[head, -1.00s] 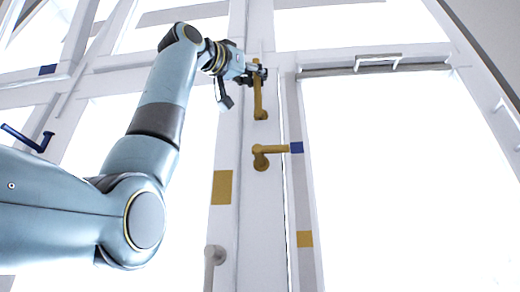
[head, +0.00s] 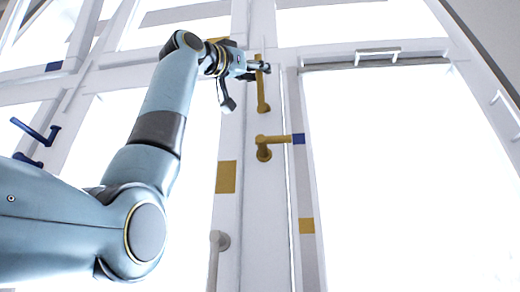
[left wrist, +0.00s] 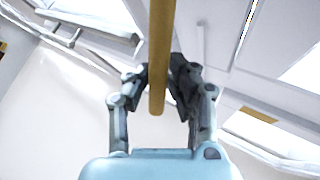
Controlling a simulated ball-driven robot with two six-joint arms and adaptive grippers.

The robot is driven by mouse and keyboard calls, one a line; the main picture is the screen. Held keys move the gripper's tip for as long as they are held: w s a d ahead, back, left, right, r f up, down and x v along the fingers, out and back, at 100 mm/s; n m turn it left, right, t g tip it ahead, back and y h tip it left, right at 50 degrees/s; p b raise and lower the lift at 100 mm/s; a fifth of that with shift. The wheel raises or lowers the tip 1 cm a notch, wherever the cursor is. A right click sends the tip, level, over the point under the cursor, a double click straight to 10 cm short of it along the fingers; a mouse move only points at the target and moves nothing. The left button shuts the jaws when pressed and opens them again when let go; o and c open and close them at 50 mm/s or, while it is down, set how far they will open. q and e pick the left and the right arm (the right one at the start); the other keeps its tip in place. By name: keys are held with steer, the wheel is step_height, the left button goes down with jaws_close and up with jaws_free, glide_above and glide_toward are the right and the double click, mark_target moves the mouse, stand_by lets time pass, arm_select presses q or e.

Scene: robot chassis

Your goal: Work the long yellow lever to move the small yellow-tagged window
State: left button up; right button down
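The long yellow lever (head: 262,92) hangs nearly upright on the white frame post in the middle of the head view. My left gripper (head: 261,67) is at its upper part. In the left wrist view the lever (left wrist: 161,50) runs down between the two dark fingers of my left gripper (left wrist: 166,72), which lie close on both its sides and look shut on it. The lever's free end sticks out toward the wrist. A yellow tag (head: 215,40) is partly hidden behind my wrist; I cannot tell which pane is the small window. My right gripper is not in view.
A shorter yellow lever (head: 271,141) points right, just below, toward a blue tag (head: 299,139). Other yellow tags are on the post (head: 226,177) and the right frame (head: 306,226). A grey handle (head: 217,250) is lower down. Blue levers (head: 36,132) stand at the left.

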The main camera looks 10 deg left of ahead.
arm_select(q)
steer(key=shift+o, duration=1.6)
steer(key=shift+w, duration=0.1)
steer(key=v, duration=1.2)
steer(key=shift+d, duration=0.1)
